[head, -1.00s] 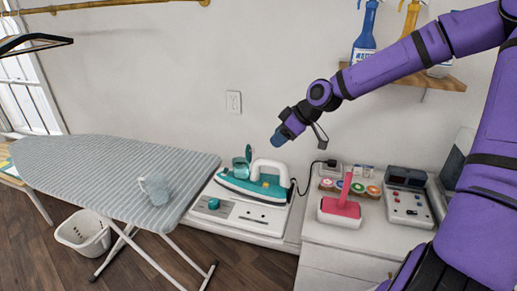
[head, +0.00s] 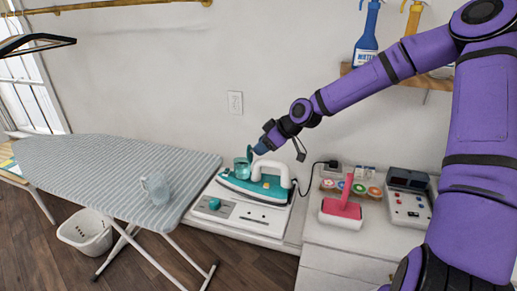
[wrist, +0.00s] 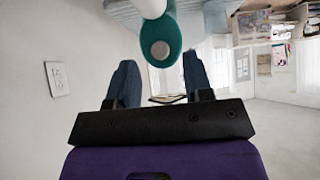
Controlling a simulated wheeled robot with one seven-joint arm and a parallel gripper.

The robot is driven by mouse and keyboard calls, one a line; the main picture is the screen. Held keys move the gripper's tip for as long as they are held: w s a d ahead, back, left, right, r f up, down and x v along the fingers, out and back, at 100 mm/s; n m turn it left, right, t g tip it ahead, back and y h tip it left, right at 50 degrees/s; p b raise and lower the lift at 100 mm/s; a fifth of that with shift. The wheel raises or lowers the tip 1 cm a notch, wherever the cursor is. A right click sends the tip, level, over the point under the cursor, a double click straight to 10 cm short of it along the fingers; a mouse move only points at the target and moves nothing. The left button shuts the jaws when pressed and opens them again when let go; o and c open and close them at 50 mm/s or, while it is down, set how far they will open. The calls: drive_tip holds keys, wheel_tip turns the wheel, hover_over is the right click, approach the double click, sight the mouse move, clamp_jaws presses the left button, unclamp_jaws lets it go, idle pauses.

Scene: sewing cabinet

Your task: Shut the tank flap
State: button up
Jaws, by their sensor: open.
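The teal and white iron (head: 258,190) rests on the white station on the low cabinet. Its tank (head: 241,170) is at the front end, left of the white handle. The teal tank flap (head: 249,153) stands raised above the tank, so it is open. My gripper (head: 260,149) is just right of the flap, with its fingertips close to it; I cannot tell if they touch. In the wrist view, the open blue fingers (wrist: 160,68) are apart. A rounded teal piece with a grey disc, apparently the flap (wrist: 172,30), shows between and beyond the fingertips.
A teal knob (head: 214,203) is on the station. A striped ironing board (head: 110,175) with a clear jug (head: 156,188) stands left. The wall is close behind.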

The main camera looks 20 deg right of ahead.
drive_tip(key=shift+x, duration=1.1)
clamp_jaws()
